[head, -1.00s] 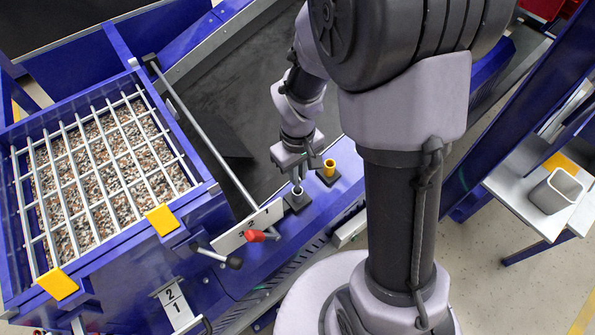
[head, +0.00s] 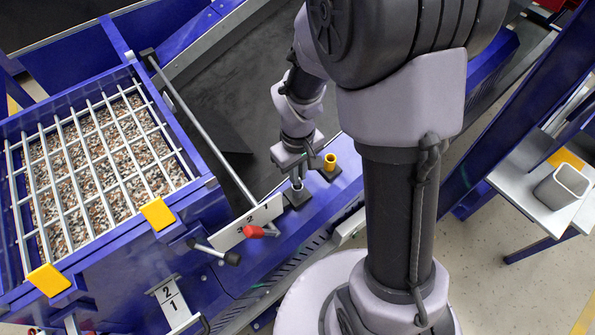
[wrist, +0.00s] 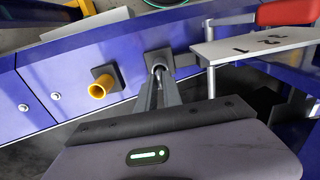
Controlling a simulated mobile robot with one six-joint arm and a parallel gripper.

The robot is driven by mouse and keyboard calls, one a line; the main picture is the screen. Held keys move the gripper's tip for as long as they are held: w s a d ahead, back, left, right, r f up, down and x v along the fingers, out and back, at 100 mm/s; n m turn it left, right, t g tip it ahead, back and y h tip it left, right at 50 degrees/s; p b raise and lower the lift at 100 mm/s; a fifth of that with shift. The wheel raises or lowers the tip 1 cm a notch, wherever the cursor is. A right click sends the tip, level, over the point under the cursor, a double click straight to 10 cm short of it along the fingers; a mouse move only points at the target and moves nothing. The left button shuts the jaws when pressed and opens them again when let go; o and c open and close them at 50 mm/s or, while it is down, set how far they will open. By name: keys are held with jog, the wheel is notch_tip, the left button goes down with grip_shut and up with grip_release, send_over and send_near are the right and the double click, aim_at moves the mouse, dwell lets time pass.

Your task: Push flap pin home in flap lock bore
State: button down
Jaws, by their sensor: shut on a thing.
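My gripper (head: 297,176) points down, its narrow fingers shut on the flap pin. In the wrist view my gripper (wrist: 158,90) reaches right up to the flap lock bore (wrist: 159,57), a grey round socket on a dark square plate. The bore (head: 297,195) also shows in the head view, directly under the fingertips. The pin is mostly hidden by the fingers and the socket rim. I cannot tell how deep it sits.
A yellow tube (head: 329,161) on a dark plate stands close to the bore. A numbered plate (head: 248,222) and red-handled lever (head: 262,232) lie on the other side. A gridded hopper (head: 120,228) fills the left. A white table (head: 525,190) stands right.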

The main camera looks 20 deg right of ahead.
jog(key=shift+f+b, duration=0.55)
jog(key=shift+f, duration=0.15)
jog(key=c, duration=1.4)
grip_release()
jog(key=shift+c, duration=0.2)
jog(key=shift+r, duration=0.15)
notch_tip(320, 180, up, 17)
jog(key=p, duration=0.8)
jog(key=shift+p, duration=0.3)
jog(key=shift+r, duration=0.1)
